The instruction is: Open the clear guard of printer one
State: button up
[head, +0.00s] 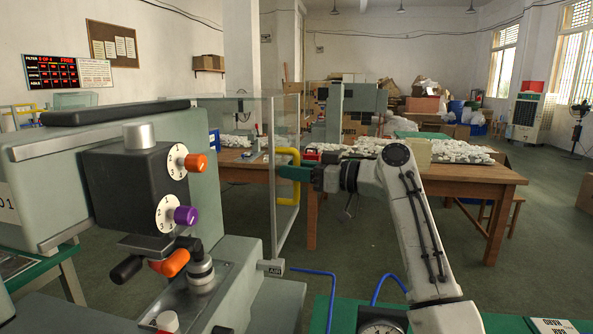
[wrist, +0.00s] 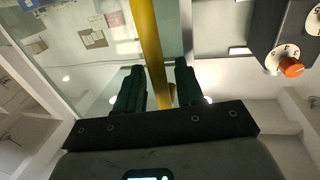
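Printer one (head: 145,185), a grey-green machine marked 01 at its left, fills the left of the head view. Its clear guard (head: 258,120) stands upright at the machine's right side, with thin grey frame edges. A yellow bar handle (head: 293,190) is on the guard's outer face. My gripper (head: 290,173) reaches it from the right at about mid-height. In the wrist view, the handle (wrist: 143,30) passes between the two green fingers of my gripper (wrist: 157,88). Narrow gaps show on both sides of the bar, so the fingers look open around it.
The printer's dark head carries an orange knob (head: 196,163) and a purple knob (head: 186,215). A wooden table (head: 460,178) with white parts stands behind my arm. Green worktop with a gauge (head: 381,327) and blue hoses lies in front. Open floor shows between printer and table.

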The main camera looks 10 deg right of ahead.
jog(key=v, duration=1)
jog(key=shift+s+d+b, duration=0.25)
jog(key=shift+d+b, duration=0.1)
jog(key=shift+b, duration=0.1)
